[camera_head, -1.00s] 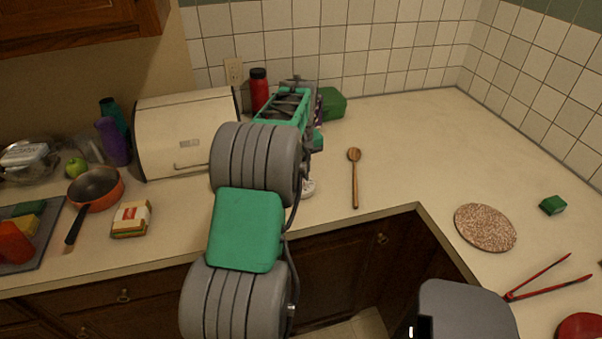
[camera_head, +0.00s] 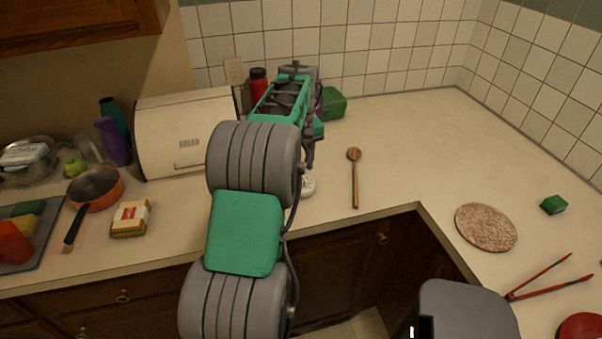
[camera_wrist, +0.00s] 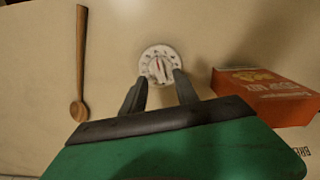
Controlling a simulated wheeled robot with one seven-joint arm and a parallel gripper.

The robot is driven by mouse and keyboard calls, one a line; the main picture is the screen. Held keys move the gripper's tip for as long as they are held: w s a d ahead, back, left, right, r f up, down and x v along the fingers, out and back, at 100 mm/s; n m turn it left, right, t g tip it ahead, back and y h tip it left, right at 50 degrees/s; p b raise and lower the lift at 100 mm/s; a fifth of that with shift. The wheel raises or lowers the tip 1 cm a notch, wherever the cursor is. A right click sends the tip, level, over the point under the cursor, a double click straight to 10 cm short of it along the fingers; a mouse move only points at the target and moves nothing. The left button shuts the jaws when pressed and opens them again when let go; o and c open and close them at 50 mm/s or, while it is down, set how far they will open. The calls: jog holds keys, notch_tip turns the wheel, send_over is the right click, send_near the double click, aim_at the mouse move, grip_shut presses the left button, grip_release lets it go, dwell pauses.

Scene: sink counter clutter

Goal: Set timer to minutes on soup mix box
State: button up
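The timer (camera_wrist: 160,64) is a round white dial with dark marks and a red pointer, lying on the counter in the wrist view. My gripper (camera_wrist: 160,76) is open, with its two dark fingertips apart at the near edge of the dial and nothing held between them. I cannot tell whether they touch it. The soup mix box (camera_wrist: 265,90) is orange-red and lies on the counter to the right of the timer, apart from it. In the head view a white part of the timer (camera_head: 308,185) shows beside my arm; the box and my fingers are hidden there.
A wooden spoon (camera_head: 354,178) lies right of the timer in the head view. The bread box (camera_head: 183,134) stands left of my arm.

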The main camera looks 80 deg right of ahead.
aim_at(301, 177)
notch_tip(301, 177, up, 4)
jog(key=shift+r, duration=0.15)
